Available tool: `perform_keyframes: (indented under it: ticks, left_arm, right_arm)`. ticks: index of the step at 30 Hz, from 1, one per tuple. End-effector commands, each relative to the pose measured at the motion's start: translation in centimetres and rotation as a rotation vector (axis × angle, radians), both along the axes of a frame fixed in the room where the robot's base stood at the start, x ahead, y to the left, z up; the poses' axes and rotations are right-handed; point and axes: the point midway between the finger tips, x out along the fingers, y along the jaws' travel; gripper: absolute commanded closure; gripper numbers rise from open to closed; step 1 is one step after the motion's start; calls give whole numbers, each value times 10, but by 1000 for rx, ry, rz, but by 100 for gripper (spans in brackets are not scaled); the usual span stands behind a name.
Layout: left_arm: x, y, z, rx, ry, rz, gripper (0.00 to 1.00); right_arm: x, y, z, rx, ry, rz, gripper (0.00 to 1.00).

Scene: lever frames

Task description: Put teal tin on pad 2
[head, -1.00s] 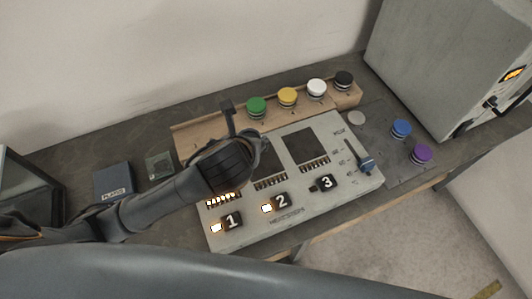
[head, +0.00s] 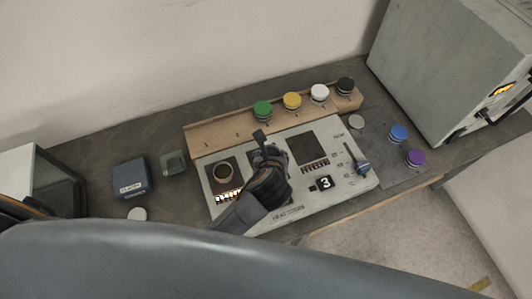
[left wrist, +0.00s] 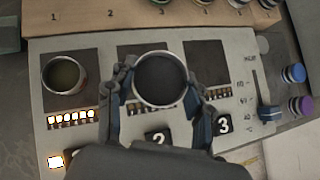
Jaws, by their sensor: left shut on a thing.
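My left gripper (head: 263,150) is over pad 2 of the heating panel (head: 338,186). In the left wrist view its fingers (left wrist: 160,98) are shut on a round, open tin (left wrist: 160,78) with a pale rim and dark inside. The tin's side colour hardly shows, and I cannot tell whether it touches the pad. Dark pad 2 (left wrist: 128,51) shows behind it. In the head view the gripper hides most of this tin and pad. Another tin (head: 223,172), reddish-walled with a yellowish inside, stands on pad 1 (left wrist: 92,56). My right gripper is not in view.
Pad 3 (head: 307,148) is empty, with a slider lever (head: 361,163) to its right. Green, yellow, white and black knobs stand on the wooden rack (head: 215,131) behind. Blue (head: 398,133) and purple (head: 415,157) knobs stand at right. A grey cabinet (head: 430,70) bounds the right.

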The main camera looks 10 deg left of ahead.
Motion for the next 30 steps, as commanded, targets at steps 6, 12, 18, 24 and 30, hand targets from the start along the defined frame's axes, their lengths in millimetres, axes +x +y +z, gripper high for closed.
perform_keyframes:
  ticks: [6,12,18,24,30]
  left_arm:
    - [28,14,-38,1,1,0,87]
    - [39,19,-53,-1,0,-1,87]
    - [42,21,-77,-1,3,-1,87]
    - [43,21,-89,-1,-1,0,87]
    - [43,21,-89,0,-1,-1,87]
  right_arm:
    - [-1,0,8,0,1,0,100]
    - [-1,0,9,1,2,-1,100]
    - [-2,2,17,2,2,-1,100]
    - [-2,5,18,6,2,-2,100]
    - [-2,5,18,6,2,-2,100]
